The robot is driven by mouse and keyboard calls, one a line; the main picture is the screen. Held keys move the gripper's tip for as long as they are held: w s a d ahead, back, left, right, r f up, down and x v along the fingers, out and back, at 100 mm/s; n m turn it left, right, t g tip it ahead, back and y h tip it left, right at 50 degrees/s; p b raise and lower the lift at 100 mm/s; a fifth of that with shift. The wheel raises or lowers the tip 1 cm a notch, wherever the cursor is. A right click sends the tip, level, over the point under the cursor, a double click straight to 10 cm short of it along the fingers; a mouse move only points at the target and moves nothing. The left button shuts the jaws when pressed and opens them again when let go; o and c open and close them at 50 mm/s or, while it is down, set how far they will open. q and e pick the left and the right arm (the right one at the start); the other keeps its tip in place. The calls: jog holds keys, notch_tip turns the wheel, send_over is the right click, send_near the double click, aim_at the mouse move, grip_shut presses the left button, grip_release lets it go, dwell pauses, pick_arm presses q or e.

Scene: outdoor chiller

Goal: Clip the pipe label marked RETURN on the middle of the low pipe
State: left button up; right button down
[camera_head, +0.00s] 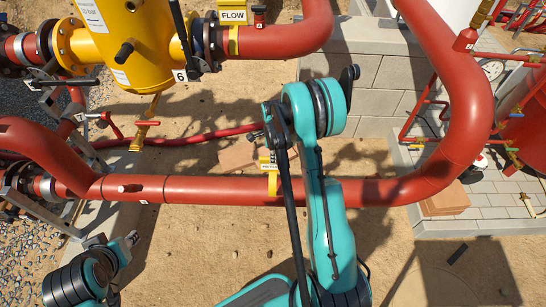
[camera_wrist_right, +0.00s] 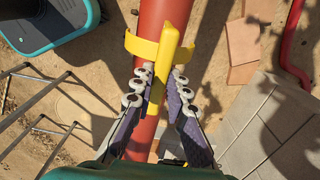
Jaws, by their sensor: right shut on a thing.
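The low pipe (camera_head: 185,190) is red and runs across the head view; it also shows in the right wrist view (camera_wrist_right: 165,14). A yellow clip-on pipe label (camera_head: 272,183) sits at the pipe near the middle of its straight run. Its writing is too small to read. In the right wrist view the label's yellow band (camera_wrist_right: 139,46) lies across the pipe. My right gripper (camera_wrist_right: 161,82) is shut on the label's raised yellow fin. In the head view my right arm partly covers the area beside the label. My left gripper (camera_head: 131,239) is at lower left, apart from the pipe; its finger opening is unclear.
A yellow vessel (camera_head: 128,45) stands behind the pipe, with a FLOW label (camera_head: 233,16) on the upper pipe. A thin red hose (camera_head: 190,141) lies behind the low pipe. A grey block wall (camera_head: 385,75) stands at back right. Sandy ground in front is mostly clear.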

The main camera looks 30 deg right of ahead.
aim_at(273, 170)
jog(key=shift+f, duration=0.1)
notch_tip(273, 170, down, 6)
jog(key=b, duration=0.5)
jog(key=shift+f+b, duration=1.4)
jog(key=shift+b, duration=0.25)
jog(key=shift+f, duration=0.1)
jog(key=shift+f+b, duration=1)
jog(key=c, duration=1)
grip_release()
jog(key=shift+o, duration=0.2)
